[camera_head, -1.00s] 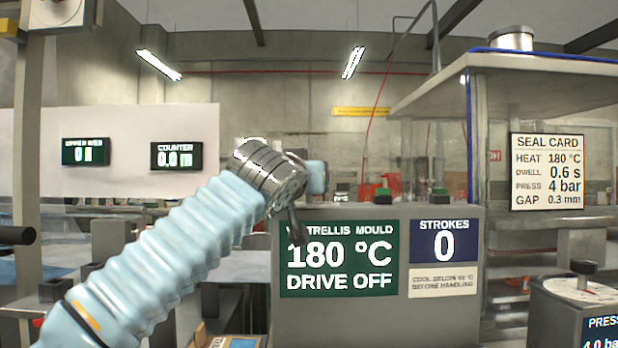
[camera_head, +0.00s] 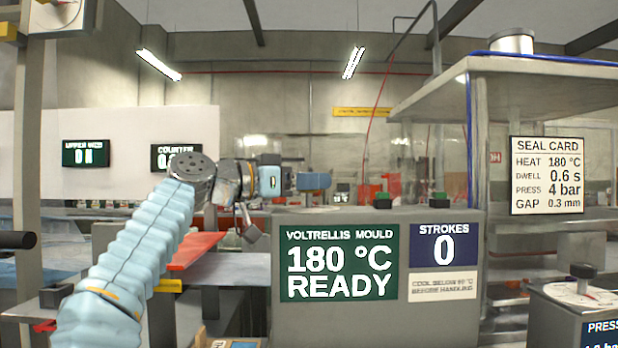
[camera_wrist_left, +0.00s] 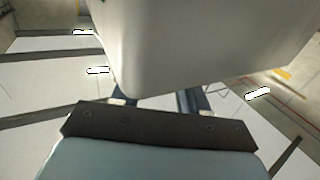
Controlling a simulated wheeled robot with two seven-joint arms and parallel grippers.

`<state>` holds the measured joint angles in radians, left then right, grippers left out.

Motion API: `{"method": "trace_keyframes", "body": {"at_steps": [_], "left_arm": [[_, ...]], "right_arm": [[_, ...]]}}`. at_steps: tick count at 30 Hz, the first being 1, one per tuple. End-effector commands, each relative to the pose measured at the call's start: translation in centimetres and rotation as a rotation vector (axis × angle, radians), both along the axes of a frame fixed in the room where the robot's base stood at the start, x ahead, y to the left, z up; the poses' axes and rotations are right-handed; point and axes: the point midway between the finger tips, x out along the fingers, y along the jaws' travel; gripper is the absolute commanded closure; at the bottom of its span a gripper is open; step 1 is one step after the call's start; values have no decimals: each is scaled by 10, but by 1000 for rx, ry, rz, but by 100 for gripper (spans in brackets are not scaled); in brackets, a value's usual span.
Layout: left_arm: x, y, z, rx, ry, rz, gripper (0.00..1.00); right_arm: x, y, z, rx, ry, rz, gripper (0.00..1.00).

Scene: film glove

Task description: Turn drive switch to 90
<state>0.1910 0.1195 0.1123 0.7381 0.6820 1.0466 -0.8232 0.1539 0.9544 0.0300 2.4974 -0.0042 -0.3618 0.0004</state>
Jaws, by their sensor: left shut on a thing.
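The cabinet's green screen (camera_head: 339,262) reads 180 °C READY. The dial marks are too small to read, so the switch's angle cannot be told. In the left wrist view a large pale block (camera_wrist_left: 200,45) hides most of what lies beyond the fingers. My right gripper is not in view.
A strokes display (camera_head: 444,246) reads 0. A green button (camera_head: 440,198) stands on the cabinet's right. A black-knobbed dial (camera_head: 582,288) is at the lower right. A red plate (camera_head: 195,250) lies behind my left arm. A seal card (camera_head: 547,175) hangs at the right.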

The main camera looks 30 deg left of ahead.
Motion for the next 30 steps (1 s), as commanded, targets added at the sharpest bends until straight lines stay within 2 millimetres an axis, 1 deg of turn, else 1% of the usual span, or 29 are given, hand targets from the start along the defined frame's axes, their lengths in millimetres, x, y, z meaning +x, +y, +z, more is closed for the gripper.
{"method": "trace_keyframes", "body": {"at_steps": [1,3,12,28,29,30], "left_arm": [[2,2,1,0,6,-27,86],[2,2,1,1,5,-68,86],[1,0,-1,1,6,-175,86],[1,0,-3,1,8,-197,86],[1,0,-3,1,8,-197,51],[1,0,-3,1,8,-197,45]], "right_arm": [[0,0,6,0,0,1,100],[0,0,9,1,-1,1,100],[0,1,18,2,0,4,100],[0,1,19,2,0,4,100],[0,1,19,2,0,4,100],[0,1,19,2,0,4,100]]}}
